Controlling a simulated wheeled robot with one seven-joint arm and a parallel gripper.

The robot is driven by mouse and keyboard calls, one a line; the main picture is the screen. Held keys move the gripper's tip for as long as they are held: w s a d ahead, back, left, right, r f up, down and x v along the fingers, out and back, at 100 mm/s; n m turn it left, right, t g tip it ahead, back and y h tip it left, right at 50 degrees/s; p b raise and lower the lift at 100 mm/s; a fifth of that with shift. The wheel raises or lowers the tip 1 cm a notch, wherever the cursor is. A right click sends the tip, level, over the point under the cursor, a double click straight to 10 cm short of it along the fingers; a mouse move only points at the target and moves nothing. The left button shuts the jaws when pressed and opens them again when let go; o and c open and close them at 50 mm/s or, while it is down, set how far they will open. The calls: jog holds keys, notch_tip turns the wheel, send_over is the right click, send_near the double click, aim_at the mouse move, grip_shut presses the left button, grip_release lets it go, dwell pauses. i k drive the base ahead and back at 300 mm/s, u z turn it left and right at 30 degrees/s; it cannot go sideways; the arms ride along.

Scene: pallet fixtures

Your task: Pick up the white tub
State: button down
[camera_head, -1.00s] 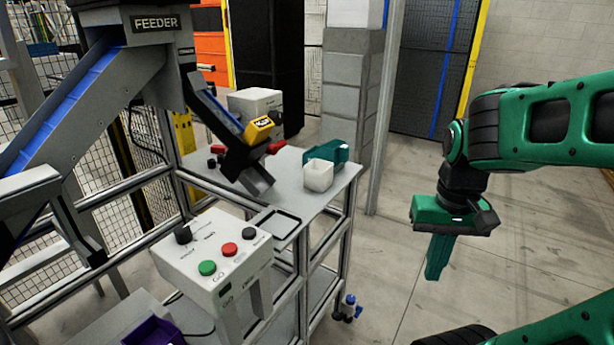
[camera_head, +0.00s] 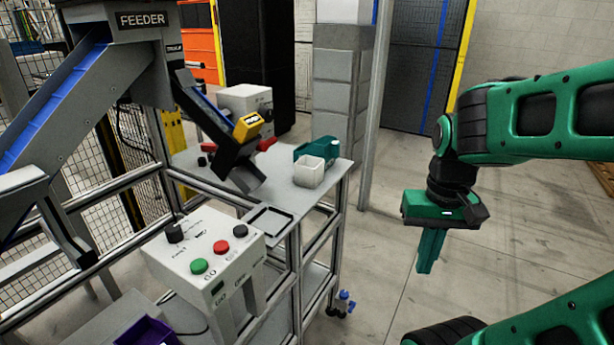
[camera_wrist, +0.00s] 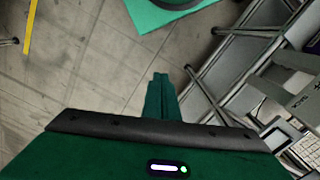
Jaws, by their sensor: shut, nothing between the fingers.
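The white tub (camera_head: 309,173) is a small open-topped container standing upright near the right end of the grey table (camera_head: 285,196). A teal bin (camera_head: 318,150) stands right behind it. My gripper (camera_head: 427,268) hangs pointing down over the floor, to the right of the table and well apart from the tub. Its green fingers are together and empty. In the wrist view my gripper (camera_wrist: 160,84) also shows with its fingers together above bare floor. I cannot make out the tub in the wrist view.
A feeder chute (camera_head: 215,120) slopes down onto the table's left part. A white control box (camera_head: 205,254) with green, red and black buttons stands in front. A shallow black-rimmed tray (camera_head: 269,223) lies at the table's near edge. A grey post (camera_head: 374,110) rises behind the table.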

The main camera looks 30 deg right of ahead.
aim_at(309, 171)
jog(key=k, duration=1.1)
jog(key=z, duration=0.45)
jog(key=i, duration=1.45)
jog(key=z, duration=0.65)
